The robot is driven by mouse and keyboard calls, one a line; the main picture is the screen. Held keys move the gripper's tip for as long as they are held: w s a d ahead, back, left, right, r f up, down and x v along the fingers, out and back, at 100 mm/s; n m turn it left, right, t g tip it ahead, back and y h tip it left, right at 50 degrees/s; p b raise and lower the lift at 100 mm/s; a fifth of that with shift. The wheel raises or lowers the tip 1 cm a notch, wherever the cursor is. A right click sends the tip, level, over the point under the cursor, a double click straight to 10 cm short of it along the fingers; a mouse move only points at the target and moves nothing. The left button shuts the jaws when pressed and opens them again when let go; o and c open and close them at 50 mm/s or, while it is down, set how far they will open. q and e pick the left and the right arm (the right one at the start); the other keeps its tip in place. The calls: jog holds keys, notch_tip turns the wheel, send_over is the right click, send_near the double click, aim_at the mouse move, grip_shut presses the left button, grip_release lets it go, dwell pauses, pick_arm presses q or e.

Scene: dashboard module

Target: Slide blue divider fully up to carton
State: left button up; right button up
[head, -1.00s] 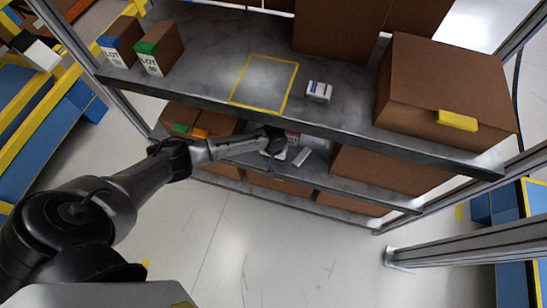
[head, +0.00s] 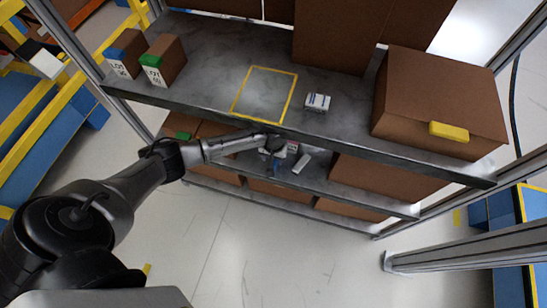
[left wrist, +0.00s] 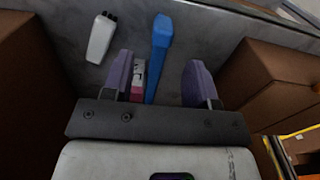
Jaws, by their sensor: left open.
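The blue divider (left wrist: 160,48) is a narrow upright-looking bar on the lower shelf. In the left wrist view it runs away between my two purple fingers, nearer the left one. A bit of blue also shows below my left gripper in the head view (head: 275,168). My left gripper (left wrist: 168,82) is open around the divider, with a wide gap to the right finger. In the head view the gripper (head: 276,146) reaches under the upper shelf. Brown cartons stand to the left (left wrist: 30,95) and right (left wrist: 275,80) of it, apart from the divider. My right gripper is out of view.
A white item (left wrist: 101,38) and a small pink-and-white box (left wrist: 138,78) lie beside the divider. The upper shelf (head: 220,105) overhangs my gripper and bears a yellow outline (head: 235,100), a small white box (head: 317,102) and brown cartons.

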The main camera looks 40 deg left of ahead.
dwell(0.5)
pick_arm(q)
jog(key=s+d+m+t+h, duration=0.2)
jog(key=s+d+m, duration=0.4)
jog(key=s+d, duration=0.75)
jog(key=s+a+r+m+t+y, duration=0.2)
jog(key=s+a+r, duration=0.1)
jog(key=s+r, duration=0.95)
notch_tip(320, 180, up, 32)
jog(key=p, duration=3.3)
jog(key=shift+s+d+f, duration=0.25)
jog(key=shift+s+d, duration=0.1)
